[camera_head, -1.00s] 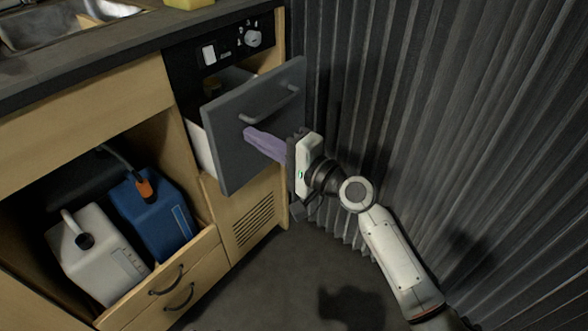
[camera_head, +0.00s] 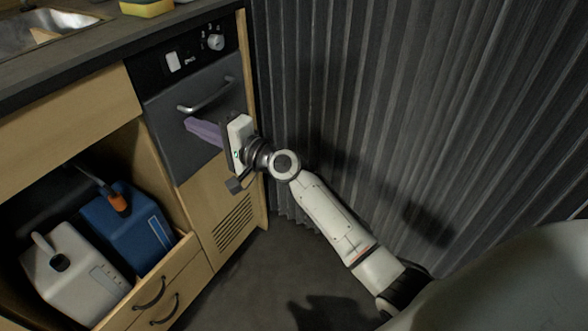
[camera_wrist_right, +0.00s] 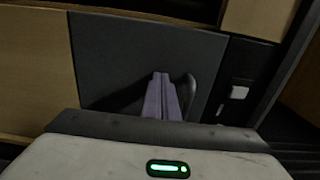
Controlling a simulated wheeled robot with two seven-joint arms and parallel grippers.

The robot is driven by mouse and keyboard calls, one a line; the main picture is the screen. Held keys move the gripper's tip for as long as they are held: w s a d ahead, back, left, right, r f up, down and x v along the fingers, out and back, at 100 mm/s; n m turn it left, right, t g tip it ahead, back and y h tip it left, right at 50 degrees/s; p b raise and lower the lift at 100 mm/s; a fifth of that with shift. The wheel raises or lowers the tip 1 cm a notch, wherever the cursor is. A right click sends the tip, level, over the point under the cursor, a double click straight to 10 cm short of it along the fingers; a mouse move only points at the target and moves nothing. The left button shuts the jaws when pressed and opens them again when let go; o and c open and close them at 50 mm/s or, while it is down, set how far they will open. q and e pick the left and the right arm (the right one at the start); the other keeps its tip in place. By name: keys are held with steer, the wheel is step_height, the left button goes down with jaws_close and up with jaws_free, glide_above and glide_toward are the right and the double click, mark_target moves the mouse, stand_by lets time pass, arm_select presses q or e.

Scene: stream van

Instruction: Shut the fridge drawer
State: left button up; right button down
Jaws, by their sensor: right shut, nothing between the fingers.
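The fridge drawer (camera_head: 178,132) has a dark grey front with a metal bar handle (camera_head: 208,97). In the head view its front sits flush in the cabinet, below the black control panel. My right gripper (camera_head: 189,124) is shut and empty, its purple fingers pointing at the drawer front just below the handle. The fingertips look to be at or against the front; exact contact is hard to tell. In the right wrist view the shut fingers (camera_wrist_right: 162,78) stand in front of the drawer front (camera_wrist_right: 120,55), beside the handle (camera_wrist_right: 190,88). My left gripper is not in view.
The black control panel (camera_head: 150,68) has a white switch and a knob. An open compartment at the lower left holds a blue canister (camera_head: 135,235) and a white canister (camera_head: 75,275). A corrugated dark wall (camera_head: 400,100) stands close on the right. The floor (camera_head: 255,275) is clear.

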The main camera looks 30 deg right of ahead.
steer(key=shift+w+a+r, duration=0.15)
steer(key=shift+a+r, duration=0.05)
steer(key=shift+r, duration=0.1)
